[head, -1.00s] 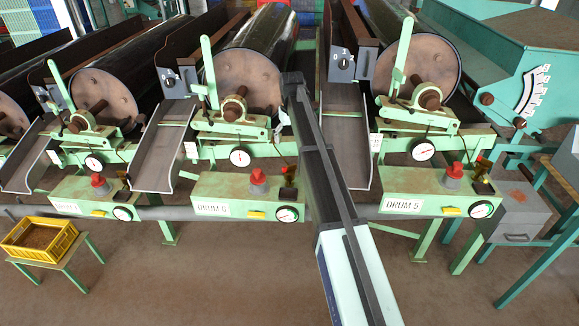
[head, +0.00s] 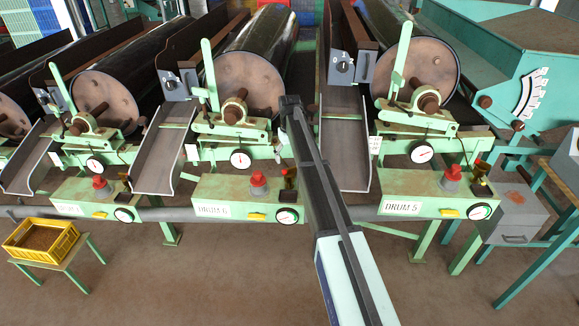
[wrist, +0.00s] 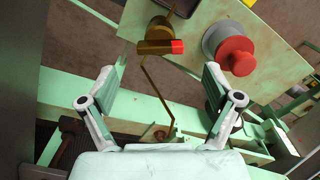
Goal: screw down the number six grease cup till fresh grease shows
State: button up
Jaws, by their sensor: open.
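The DRUM 6 box (head: 232,208) is pale green, with a red mushroom knob (head: 258,180) on top and a round gauge (head: 287,216) on its front. A small brass fitting (head: 289,196), which looks like the grease cup, stands at the box's right end. In the wrist view the brass fitting (wrist: 158,29) has a cross bar with a red end, and a thin bent pipe runs from it. My gripper (wrist: 160,76) is open and empty, its two fingers spread below the fitting in the picture and apart from it. Any grease is too small to tell.
The red knob on its grey base (wrist: 235,55) is close to the right of the fitting. A sloping grey chute (head: 345,140) lies right of my arm. The DRUM 5 box (head: 430,195) is further right. A yellow crate (head: 42,258) stands on a small table at left.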

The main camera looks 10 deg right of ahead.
aim_at(290, 172)
jog(key=shift+f+p, duration=0.4)
jog(key=shift+f, duration=2.55)
jog(key=c, duration=1.1)
